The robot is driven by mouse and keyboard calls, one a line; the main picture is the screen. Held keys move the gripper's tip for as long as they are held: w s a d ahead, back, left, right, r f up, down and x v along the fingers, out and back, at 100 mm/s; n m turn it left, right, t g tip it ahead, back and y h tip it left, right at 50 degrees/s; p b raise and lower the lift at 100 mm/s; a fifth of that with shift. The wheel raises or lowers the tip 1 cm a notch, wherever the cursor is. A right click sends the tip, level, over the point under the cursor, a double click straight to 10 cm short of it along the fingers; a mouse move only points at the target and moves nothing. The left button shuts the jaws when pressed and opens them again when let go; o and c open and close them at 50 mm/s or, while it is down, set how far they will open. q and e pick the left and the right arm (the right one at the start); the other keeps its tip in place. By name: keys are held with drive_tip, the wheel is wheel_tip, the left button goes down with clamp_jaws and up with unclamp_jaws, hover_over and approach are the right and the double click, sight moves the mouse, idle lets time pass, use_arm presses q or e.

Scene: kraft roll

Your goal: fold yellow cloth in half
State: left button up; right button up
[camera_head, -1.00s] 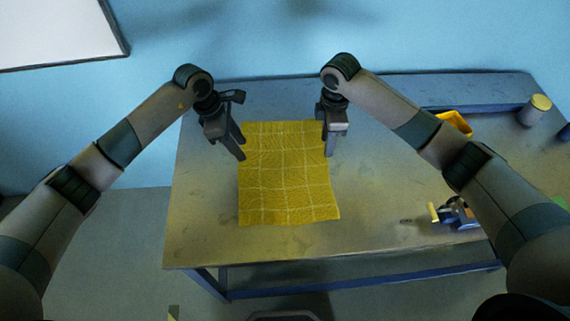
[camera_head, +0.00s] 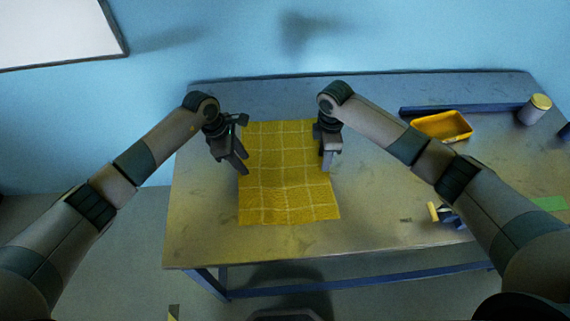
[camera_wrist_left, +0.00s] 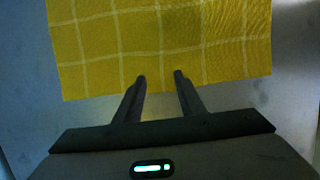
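The yellow cloth (camera_head: 285,190) with pale grid lines lies spread flat and unfolded on the table in the head view. It also shows in the left wrist view (camera_wrist_left: 160,40), with its near edge at the fingertips. My left gripper (camera_head: 243,166) is at the cloth's left edge, in its upper half. In the left wrist view its two fingers (camera_wrist_left: 160,77) are apart, with yellow cloth visible between and beyond the tips. My right gripper (camera_head: 327,167) points down at the cloth's right edge, opposite the left one. Its finger gap is too small to make out. Contact with the cloth is unclear.
The table (camera_head: 210,220) is bare left of and in front of the cloth. At right are a yellow tray (camera_head: 443,126), a blue bar (camera_head: 480,106), a lidded can (camera_head: 535,109) and a partly hidden yellow-handled tool (camera_head: 434,211).

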use_arm(q)
drive_tip(key=shift+f, duration=0.15)
use_arm(e)
drive_tip(key=shift+f, duration=0.15)
use_arm(q)
clamp_jaws()
use_arm(e)
clamp_jaws()
